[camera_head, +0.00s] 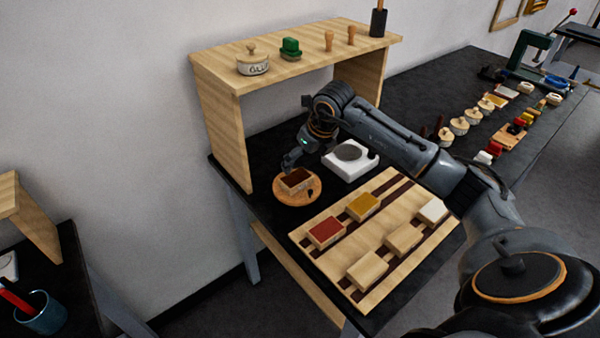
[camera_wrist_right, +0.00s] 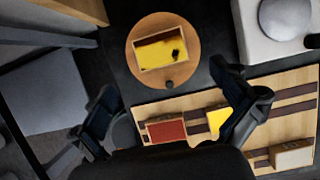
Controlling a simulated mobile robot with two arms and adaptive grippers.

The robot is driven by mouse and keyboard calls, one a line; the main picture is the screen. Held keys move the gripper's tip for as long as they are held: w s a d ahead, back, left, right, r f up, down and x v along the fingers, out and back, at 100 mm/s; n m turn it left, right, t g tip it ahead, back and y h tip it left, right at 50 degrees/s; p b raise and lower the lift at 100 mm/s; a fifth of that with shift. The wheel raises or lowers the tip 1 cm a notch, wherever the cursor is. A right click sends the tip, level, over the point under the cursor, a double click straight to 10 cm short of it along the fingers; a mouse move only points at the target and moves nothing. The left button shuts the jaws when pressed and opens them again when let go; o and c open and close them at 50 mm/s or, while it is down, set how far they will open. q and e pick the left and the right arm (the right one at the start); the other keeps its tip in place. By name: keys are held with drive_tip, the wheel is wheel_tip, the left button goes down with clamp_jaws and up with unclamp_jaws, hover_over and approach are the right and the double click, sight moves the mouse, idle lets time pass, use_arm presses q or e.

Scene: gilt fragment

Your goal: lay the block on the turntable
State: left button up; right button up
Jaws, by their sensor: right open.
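The turntable (camera_head: 298,197) is a round wooden disc on the dark bench, with a small dark knob at its rim. A square wooden block (camera_head: 296,180) lies on it; its top looks dark brown in the head view. In the right wrist view the block (camera_wrist_right: 162,50) shows a yellow top with a dark spot, on the turntable (camera_wrist_right: 136,82). My right gripper (camera_head: 291,162) is just above and behind the block in the head view. In the wrist view its fingers (camera_wrist_right: 170,112) are spread wide with nothing between them. My left gripper is not in view.
A striped wooden board (camera_head: 345,283) in front holds a red block (camera_head: 325,232), a yellow block (camera_head: 362,206) and several pale ones. A white base with a grey pad (camera_head: 349,153) stands right of the turntable. A wooden shelf (camera_head: 300,58) rises behind.

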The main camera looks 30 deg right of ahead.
drive_tip(key=shift+v, duration=1.9)
